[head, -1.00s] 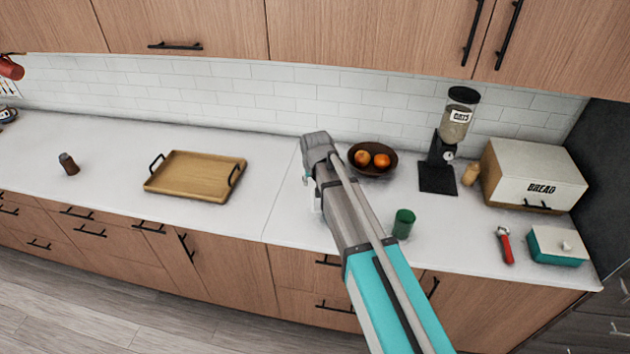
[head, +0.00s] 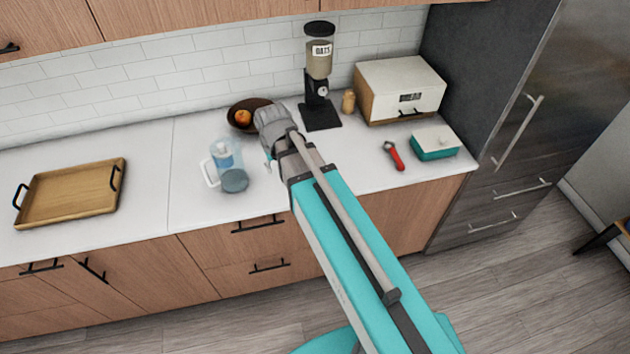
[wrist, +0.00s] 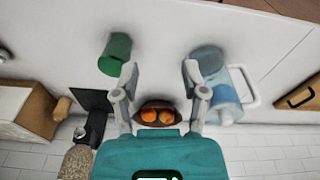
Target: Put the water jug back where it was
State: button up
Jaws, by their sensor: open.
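The water jug (head: 225,155) is clear and bluish with a white handle on its left. It is on the white counter, left of my arm in the head view. A grey-blue round piece (head: 235,181) shows at its front; I cannot tell whether it is part of the jug. In the wrist view the jug (wrist: 224,96) is to the right of my gripper (wrist: 158,80), apart from the fingers, with its handle facing right. My gripper is open, with nothing between its fingers. In the head view my arm hides most of the gripper.
A green cup (wrist: 115,55) is left of the fingers in the wrist view. A brown fruit bowl (head: 238,113) stands behind my wrist. The oats dispenser (head: 318,75), bread box (head: 395,88), red-handled tool (head: 393,156) and teal box (head: 435,144) are right. A wooden tray (head: 70,195) is left.

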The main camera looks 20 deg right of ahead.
jog(key=s+d+m+g, duration=0.1)
jog(key=s+d, duration=0.7)
jog(key=shift+s+d, duration=0.25)
jog(key=shift+d, duration=0.1)
jog(key=shift+f, duration=0.1)
notch_tip(320, 180, down, 12)
jog(key=b, duration=1.1)
jog(key=shift+r+b, duration=0.25)
jog(key=shift+b, duration=0.05)
